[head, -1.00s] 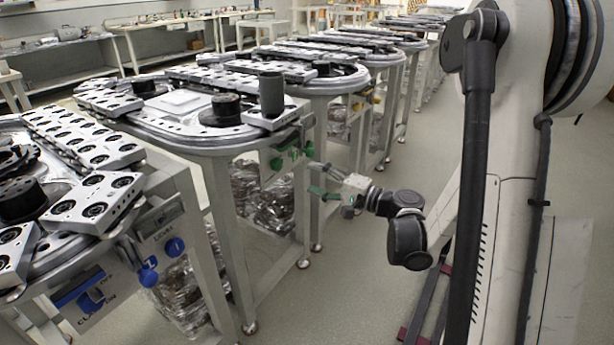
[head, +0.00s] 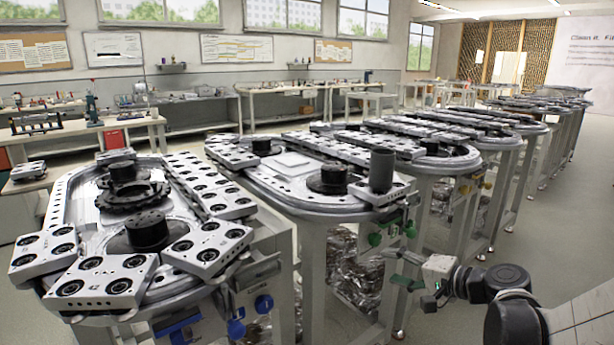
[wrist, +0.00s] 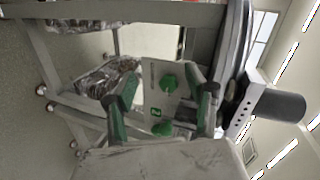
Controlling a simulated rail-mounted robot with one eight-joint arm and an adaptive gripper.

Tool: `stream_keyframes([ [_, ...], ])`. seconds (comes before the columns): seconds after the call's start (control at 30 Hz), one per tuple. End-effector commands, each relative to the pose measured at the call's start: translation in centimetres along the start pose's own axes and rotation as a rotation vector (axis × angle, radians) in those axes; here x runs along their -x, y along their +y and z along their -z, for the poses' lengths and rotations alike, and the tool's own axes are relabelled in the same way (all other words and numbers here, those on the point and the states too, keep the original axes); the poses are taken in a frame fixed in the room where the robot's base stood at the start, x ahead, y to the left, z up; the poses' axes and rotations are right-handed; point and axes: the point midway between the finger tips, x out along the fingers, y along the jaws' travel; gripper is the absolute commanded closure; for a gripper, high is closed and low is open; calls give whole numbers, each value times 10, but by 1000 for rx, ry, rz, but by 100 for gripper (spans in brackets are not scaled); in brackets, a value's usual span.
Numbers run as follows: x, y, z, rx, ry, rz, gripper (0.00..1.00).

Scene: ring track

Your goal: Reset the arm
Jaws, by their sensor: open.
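My gripper (head: 397,268) is at the lower right of the head view, beside the front of the second ring-track table (head: 318,208). It is open and empty, with its green-and-dark fingers apart. In the wrist view, the fingers of my gripper (wrist: 163,92) stand on either side of a pale control panel (wrist: 153,78) with two green knobs. The fingers look apart from the knobs, though the exact gap is hard to tell. My arm (head: 585,325) reaches in from the lower right corner.
A dark cylinder (head: 382,171) stands on the second table's near corner. The nearest table (head: 75,205) carries several grey blocks and has blue knobs (head: 263,303). More tables run back to the right. Open floor (head: 468,328) lies at the lower right; workbenches (head: 190,110) line the wall.

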Motion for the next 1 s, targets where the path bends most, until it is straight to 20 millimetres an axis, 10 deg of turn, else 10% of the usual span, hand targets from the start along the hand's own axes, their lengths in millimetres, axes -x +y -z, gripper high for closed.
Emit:
stream_keyframes([
  [1.0, 134, -1, -151, 694, -110, -713, 50],
])
